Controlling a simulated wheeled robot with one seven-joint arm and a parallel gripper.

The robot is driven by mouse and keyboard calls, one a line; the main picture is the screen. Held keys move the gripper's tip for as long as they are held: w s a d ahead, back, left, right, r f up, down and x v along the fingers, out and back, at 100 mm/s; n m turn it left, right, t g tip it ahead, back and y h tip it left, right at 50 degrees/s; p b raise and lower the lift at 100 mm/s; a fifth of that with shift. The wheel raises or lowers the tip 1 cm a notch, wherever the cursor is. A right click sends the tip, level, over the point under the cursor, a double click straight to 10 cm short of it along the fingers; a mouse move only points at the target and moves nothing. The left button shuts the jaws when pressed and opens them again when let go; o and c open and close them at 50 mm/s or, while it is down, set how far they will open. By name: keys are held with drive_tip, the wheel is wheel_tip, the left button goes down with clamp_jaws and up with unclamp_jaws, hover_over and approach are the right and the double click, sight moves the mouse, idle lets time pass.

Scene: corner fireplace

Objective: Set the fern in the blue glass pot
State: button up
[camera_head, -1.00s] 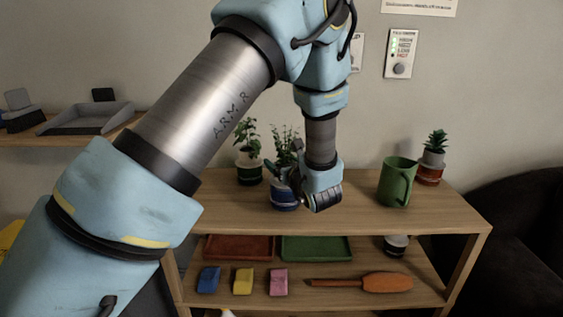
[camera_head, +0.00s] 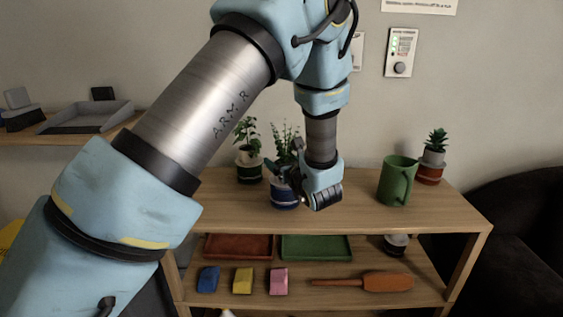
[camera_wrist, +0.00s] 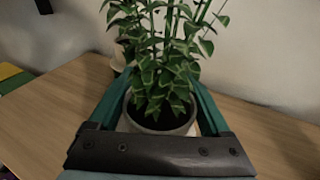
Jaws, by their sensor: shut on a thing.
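The leafy green plant (camera_head: 286,140), which I take for the fern, stands upright above the blue pot (camera_head: 285,196) on the top shelf. The blue pot has a pale band. My gripper (camera_head: 284,172) reaches down beside them and hides part of the pot's rim. In the wrist view the plant (camera_wrist: 155,70) rises from a round greyish pot rim (camera_wrist: 160,126), with my gripper's two teal fingers (camera_wrist: 160,95) on either side. My gripper is shut on this potted plant. Whether the greyish rim belongs to the blue pot or to an inner pot, I cannot tell.
A second leafy plant in a dark pot (camera_head: 249,171) stands close behind on the left. A green mug (camera_head: 396,182) and a succulent in a red pot (camera_head: 430,173) stand to the right. The shelf top (camera_head: 350,212) is bare between. Trays and small blocks lie below.

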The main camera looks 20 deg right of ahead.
drive_tip(key=shift+f+b, duration=0.55)
drive_tip(key=shift+f, duration=0.05)
idle(0.6)
drive_tip(key=o, duration=0.8)
drive_tip(key=shift+s, duration=0.15)
